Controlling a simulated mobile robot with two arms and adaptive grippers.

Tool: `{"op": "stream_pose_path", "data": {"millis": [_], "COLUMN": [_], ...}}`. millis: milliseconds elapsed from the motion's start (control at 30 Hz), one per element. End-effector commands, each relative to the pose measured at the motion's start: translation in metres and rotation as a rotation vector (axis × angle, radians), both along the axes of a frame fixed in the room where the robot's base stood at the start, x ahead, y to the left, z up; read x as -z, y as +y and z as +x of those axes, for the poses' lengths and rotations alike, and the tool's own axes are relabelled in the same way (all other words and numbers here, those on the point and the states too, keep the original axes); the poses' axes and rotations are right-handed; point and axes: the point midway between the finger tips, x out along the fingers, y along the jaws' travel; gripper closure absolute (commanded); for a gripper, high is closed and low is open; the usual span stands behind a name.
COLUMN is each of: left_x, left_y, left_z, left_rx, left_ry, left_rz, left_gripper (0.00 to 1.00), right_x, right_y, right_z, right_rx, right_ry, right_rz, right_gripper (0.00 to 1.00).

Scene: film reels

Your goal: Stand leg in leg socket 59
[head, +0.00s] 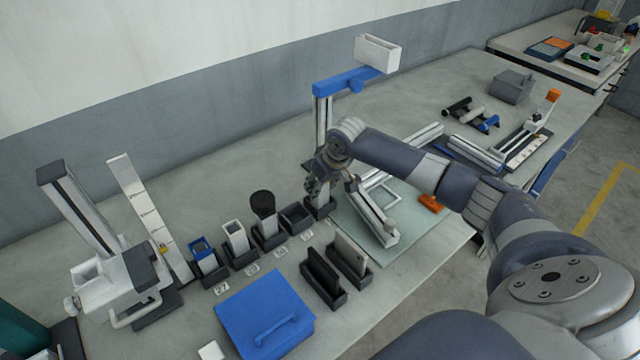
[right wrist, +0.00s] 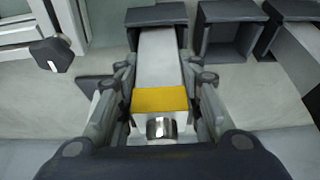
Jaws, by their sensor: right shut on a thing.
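The leg (right wrist: 158,65) is a pale bar with a yellow band and a metal end, seen in the right wrist view. My right gripper (right wrist: 158,100) is shut around it near the banded end. The leg's far end meets a dark socket (right wrist: 152,14); I cannot tell how deep it sits. In the head view my right gripper (head: 318,182) is over the right-end socket (head: 318,207) of the row, and the arm hides most of the leg. The number of this socket is not readable. My left gripper is not in view.
An empty socket (head: 297,217) stands beside it, then sockets holding a black-topped part (head: 262,201), a white part (head: 235,230) and a blue-topped part (head: 200,245). A glass mat (head: 425,232) with a white frame lies right. A blue-topped stand (head: 340,85) rises close behind.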

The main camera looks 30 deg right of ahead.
Motion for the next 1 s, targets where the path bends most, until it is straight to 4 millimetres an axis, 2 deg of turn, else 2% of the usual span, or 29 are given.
{"op": "stream_pose_path", "data": {"millis": [300, 333, 400, 433, 800, 1000], "left_x": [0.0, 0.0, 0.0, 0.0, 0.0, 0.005], "left_y": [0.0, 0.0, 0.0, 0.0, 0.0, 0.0], "left_z": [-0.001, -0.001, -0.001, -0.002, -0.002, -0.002], "left_rx": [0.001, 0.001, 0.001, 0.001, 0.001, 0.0], "left_ry": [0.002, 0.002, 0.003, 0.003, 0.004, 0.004], "left_rz": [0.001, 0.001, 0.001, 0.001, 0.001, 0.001], "left_gripper": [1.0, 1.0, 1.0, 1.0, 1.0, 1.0], "right_x": [0.003, 0.004, 0.004, 0.004, 0.001, -0.023], "right_y": [0.0, 0.0, -0.001, -0.001, -0.001, -0.002], "right_z": [0.0, 0.0, 0.0, 0.0, 0.0, -0.01], "right_rx": [0.0, 0.0, 0.0, 0.0, -0.001, -0.001], "right_ry": [-0.002, 0.0, 0.0, 0.0, -0.001, -0.004], "right_rz": [-0.001, -0.001, -0.001, -0.001, -0.001, -0.002], "right_gripper": [0.99, 0.65, 0.49, 0.47, 0.47, 0.47]}}
